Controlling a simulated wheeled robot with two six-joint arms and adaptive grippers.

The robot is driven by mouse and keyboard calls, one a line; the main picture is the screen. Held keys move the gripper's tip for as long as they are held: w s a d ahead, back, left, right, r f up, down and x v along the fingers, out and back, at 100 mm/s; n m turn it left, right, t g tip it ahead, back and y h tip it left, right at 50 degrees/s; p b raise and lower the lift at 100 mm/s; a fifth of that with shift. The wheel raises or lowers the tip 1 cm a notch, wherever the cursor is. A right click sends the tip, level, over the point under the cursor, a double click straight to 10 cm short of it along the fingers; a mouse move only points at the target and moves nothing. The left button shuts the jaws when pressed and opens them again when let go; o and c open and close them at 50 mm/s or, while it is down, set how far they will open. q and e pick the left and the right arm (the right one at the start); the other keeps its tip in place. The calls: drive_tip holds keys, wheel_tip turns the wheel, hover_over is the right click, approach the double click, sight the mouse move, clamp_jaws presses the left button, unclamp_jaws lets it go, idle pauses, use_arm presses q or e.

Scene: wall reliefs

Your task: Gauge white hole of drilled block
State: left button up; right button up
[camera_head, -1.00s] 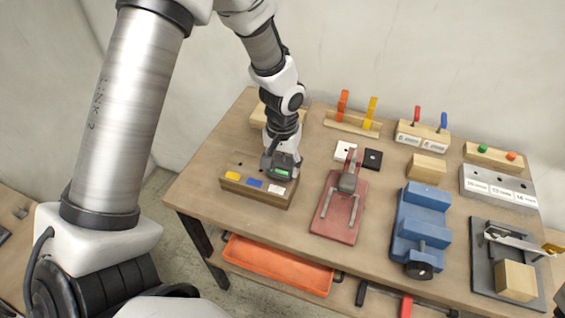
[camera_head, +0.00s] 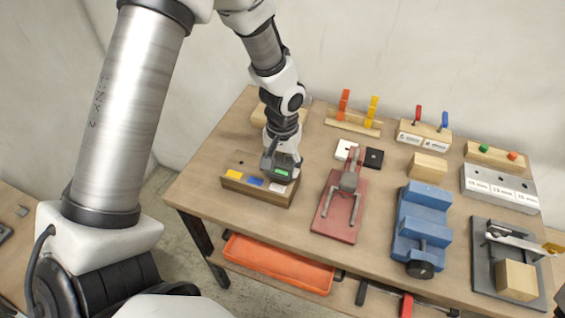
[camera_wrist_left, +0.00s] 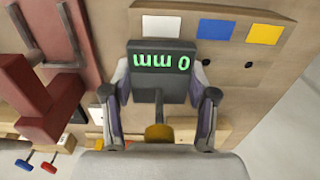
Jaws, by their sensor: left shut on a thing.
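The drilled block (camera_head: 240,194) is a long brown block at the table's left front, with yellow, blue and white labels on its front face. The white label (camera_head: 277,188) is at its right end; it also shows in the wrist view (camera_wrist_left: 160,25). My left gripper (camera_head: 283,160) is shut on a dark grey gauge (camera_wrist_left: 160,82) whose green display (camera_head: 281,172) reads 0 mm. The gauge is over the white end of the block. It hides the white hole, and I cannot tell whether its tip is in it. Dark holes show by the blue and yellow labels.
A red fixture (camera_head: 338,225) stands right of the block, with white and black squares (camera_head: 373,159) behind it. A blue vise (camera_head: 423,225) and a grey clamp plate (camera_head: 485,270) are further right. An orange tray (camera_head: 277,265) sits below the tabletop.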

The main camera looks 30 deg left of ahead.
use_arm(q)
drive_tip(key=shift+f+b, duration=0.3)
drive_tip(key=shift+f, duration=0.25)
drive_tip(key=o, duration=1.5)
wheel_tip(320, 180, up, 12)
drive_tip(key=shift+r, duration=0.1)
